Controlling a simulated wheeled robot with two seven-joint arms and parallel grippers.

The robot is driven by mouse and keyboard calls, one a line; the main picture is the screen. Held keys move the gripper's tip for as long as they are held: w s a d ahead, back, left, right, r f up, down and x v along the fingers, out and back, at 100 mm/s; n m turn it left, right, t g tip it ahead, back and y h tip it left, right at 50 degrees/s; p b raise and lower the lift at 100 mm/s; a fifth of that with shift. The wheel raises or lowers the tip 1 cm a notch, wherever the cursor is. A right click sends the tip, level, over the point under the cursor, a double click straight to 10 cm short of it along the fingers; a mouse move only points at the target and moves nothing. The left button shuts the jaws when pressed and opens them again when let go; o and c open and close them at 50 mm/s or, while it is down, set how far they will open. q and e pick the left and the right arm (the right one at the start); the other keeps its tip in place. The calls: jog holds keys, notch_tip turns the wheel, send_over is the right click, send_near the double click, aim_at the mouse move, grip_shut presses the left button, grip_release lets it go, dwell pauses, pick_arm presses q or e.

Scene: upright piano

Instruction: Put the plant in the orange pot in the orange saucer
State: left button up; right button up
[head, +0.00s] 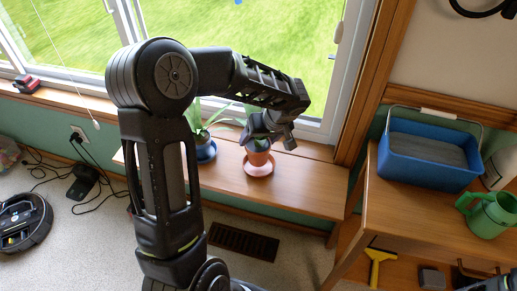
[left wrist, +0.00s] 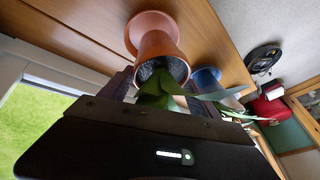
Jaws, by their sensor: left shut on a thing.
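The orange pot (head: 258,152) with its green plant is over the orange saucer (head: 258,169) on the wooden bench. In the left wrist view the pot (left wrist: 163,48) overlaps the saucer (left wrist: 150,20); I cannot tell whether the base rests in it or is slightly above. My left gripper (head: 266,128) reaches down from above the pot. It is shut on the plant (left wrist: 155,92) just above the pot's rim, and its fingers partly hide the leaves.
Left of the orange pot is a second plant in a blue pot on a blue saucer (head: 206,153). A window stands behind the bench (head: 300,197). A robot vacuum (head: 24,222) is on the floor.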

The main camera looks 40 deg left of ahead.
aim_at(262, 144)
pick_arm(q)
jog(key=shift+f, duration=1.9)
jog(key=shift+f+b, duration=0.15)
jog(key=shift+b, duration=0.2)
jog(key=o, duration=1.7)
jog(key=shift+d+r+p, duration=0.1)
jog(key=shift+r+p, duration=0.2)
jog(key=shift+r, duration=0.05)
jog(key=v, duration=1.1)
jog(key=shift+d+r, duration=0.1)
jog(key=shift+r, duration=0.2)
